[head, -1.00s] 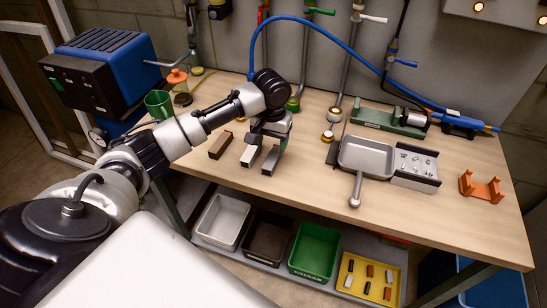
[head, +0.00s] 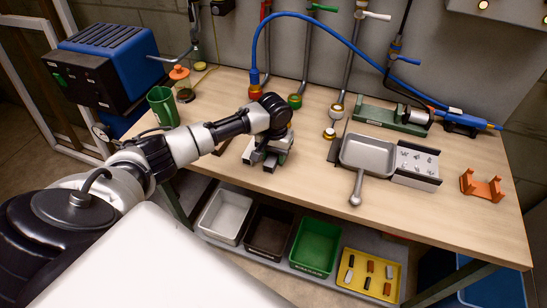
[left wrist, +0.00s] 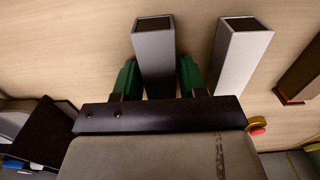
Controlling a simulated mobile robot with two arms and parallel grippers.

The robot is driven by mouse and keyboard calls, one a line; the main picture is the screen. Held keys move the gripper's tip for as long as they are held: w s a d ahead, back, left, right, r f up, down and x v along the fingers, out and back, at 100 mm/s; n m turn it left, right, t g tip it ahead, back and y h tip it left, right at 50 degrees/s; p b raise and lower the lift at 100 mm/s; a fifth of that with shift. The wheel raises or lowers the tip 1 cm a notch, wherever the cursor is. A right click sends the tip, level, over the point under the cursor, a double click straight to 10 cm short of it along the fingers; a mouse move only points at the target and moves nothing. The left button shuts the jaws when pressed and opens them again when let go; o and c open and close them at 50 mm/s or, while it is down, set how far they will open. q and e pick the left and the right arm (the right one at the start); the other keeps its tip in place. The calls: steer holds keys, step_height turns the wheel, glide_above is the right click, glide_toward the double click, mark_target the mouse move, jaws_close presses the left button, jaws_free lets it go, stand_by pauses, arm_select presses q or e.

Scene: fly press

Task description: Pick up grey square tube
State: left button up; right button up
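The grey square tube (left wrist: 154,55) lies on the bench between the two green fingers of my left gripper (left wrist: 156,78) in the left wrist view. A finger is close against each side, and I cannot tell whether they press on it. In the head view my left gripper (head: 272,147) is low over this tube (head: 270,161) and hides part of it. A lighter silver square tube (left wrist: 237,55) lies beside it, outside the fingers. A brown tube (left wrist: 299,75) lies farther right in the left wrist view. My right gripper is not in view.
A grey pan (head: 367,156) with a handle, a tray of small parts (head: 417,182) and an orange bracket (head: 482,187) are to the right on the bench. A green cup (head: 162,105) stands at left. Several bins, including a green one (head: 315,245), are below the front edge.

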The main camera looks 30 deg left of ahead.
arm_select(q)
steer(key=c, duration=0.7)
steer(key=shift+r, duration=0.1)
